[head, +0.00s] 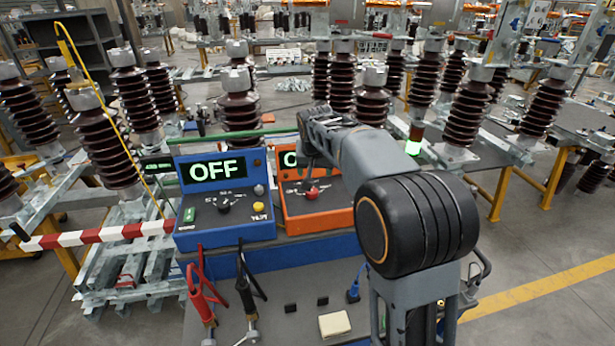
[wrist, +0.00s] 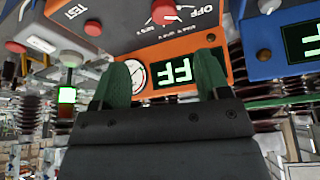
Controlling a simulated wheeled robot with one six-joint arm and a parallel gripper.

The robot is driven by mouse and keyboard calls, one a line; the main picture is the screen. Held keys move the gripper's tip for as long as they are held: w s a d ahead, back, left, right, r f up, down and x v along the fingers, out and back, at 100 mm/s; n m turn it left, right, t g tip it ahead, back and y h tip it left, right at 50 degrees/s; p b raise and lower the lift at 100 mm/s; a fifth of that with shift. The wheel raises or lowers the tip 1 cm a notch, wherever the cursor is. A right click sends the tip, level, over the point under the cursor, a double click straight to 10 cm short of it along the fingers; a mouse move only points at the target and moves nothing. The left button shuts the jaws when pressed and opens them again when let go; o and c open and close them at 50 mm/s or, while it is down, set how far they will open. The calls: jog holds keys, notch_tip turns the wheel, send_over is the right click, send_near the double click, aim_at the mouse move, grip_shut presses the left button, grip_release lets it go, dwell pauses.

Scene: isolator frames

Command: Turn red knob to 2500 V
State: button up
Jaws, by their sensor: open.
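The orange instrument (head: 318,215) stands on the bench, right of the blue one. Its red knob (head: 312,194) is on the sloped panel, and it also shows at the top edge of the wrist view (wrist: 163,12), partly cut off. The knob's exact setting is hard to read. The orange instrument's display (wrist: 176,75) shows "FF" upside down in the wrist view; its first letter is hidden. My gripper (wrist: 163,68) is open and empty, its green fingers apart in front of the display. In the head view my arm hides part of that display, and the fingers cannot be made out.
The blue instrument (head: 225,195) shows "OFF" and has a black knob (head: 224,206). Red and black leads (head: 203,295) hang at the front of the bench. A red button (wrist: 93,27) shows on the orange panel. Tall brown insulators stand behind the bench.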

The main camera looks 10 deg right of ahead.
aim_at(312, 191)
jog(key=p+x, duration=0.1)
jog(key=x, duration=0.3)
jog(key=p+x, duration=0.1)
jog(key=x, duration=0.4)
jog(key=w+p+x, duration=0.1)
jog(key=x, duration=0.3)
jog(key=shift+a+f, duration=0.15)
jog(key=c, duration=0.9)
